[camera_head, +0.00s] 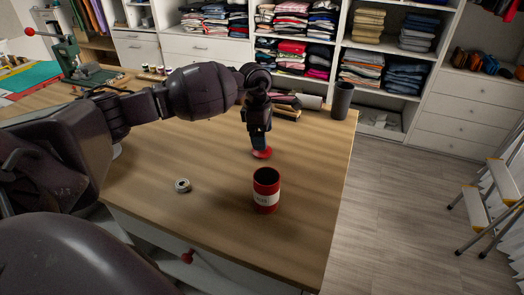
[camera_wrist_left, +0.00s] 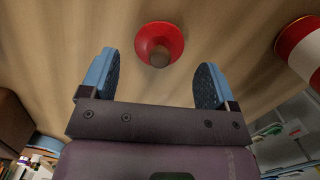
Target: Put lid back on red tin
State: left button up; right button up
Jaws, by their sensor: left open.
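The red tin (camera_head: 266,190) stands upright and open on the wooden table, with a white label band; its side also shows at the right edge of the left wrist view (camera_wrist_left: 302,50). The red lid (camera_head: 262,153) lies on the table behind the tin; in the left wrist view the round red lid (camera_wrist_left: 150,36) has a brown knob on top. My left gripper (camera_head: 260,145) points down over the lid, its blue-padded fingers apart, with the lid's knob ahead of the gap between them (camera_wrist_left: 155,75). The fingers do not appear to touch the knob. My right gripper is not in view.
A small round metal item (camera_head: 183,185) lies left of the tin on the wooden table (camera_head: 215,215). A dark cylinder (camera_head: 342,100) stands at the table's back right corner. A green press (camera_head: 68,55) stands at the back left.

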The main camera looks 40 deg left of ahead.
pick_arm(q)
notch_tip(320, 180, down, 5)
dwell(0.3)
jog(key=shift+s, duration=0.1)
jog(key=shift+c, duration=0.2)
jog(key=c, duration=0.7)
